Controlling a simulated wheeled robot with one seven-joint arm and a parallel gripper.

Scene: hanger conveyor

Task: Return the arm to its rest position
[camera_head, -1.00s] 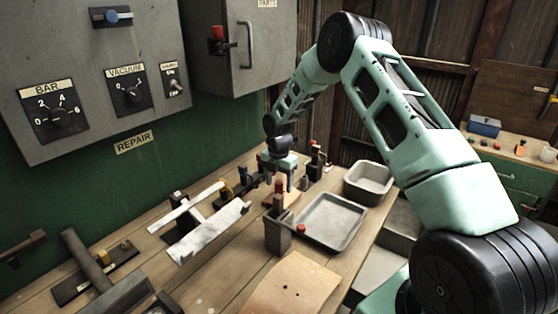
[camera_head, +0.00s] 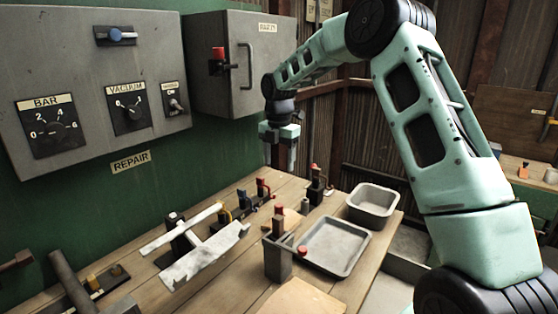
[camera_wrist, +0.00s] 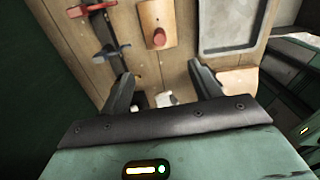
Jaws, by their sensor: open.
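My gripper (camera_head: 281,150) hangs from my mint-green arm above the back of the wooden workbench (camera_head: 226,290), in front of the grey cabinet's lower edge. In the wrist view its two dark fingers (camera_wrist: 160,95) are spread apart with nothing held between them. The bench surface shows below and beyond the fingers, clear of them. The arm is bent upward at the elbow, and its large links fill the right of the head view.
The grey cabinet (camera_head: 262,92) and control panel (camera_head: 75,125) stand on the back wall. Below lie a shallow tray (camera_head: 350,262), a deeper bin (camera_head: 384,190), a dark holder (camera_head: 277,258), red-handled clamps and a white hanger-like piece (camera_head: 205,255). Open air surrounds my gripper.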

